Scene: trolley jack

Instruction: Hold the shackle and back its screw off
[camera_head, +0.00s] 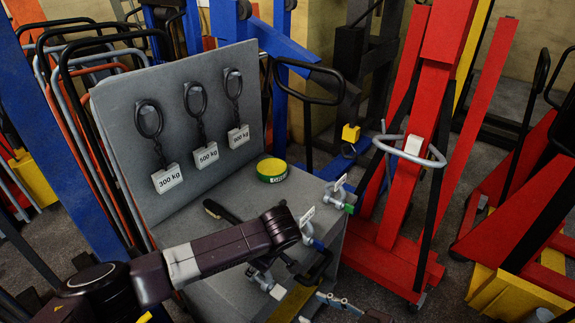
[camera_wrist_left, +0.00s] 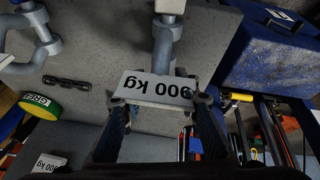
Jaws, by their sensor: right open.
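A grey shackle (camera_wrist_left: 166,48) shows in the left wrist view, with a white "900 kg" tag (camera_wrist_left: 158,88) upside down below it. My left gripper (camera_wrist_left: 161,103) has its two dark fingertips apart at the tag's sides; whether they touch it is unclear. Another grey shackle (camera_wrist_left: 45,45) is at upper left there. In the head view, a blue-marked shackle (camera_head: 309,235) and a green-marked one (camera_head: 337,199) stand on the grey bench (camera_head: 225,290). My right gripper (camera_head: 336,302) is open at the bottom edge, partly cut off.
A grey back board (camera_head: 215,105) holds hooks with 300 kg (camera_head: 167,179), 500 kg (camera_head: 205,155) and 900 kg (camera_head: 238,136) tags. A red jack (camera_head: 405,190) stands at right.

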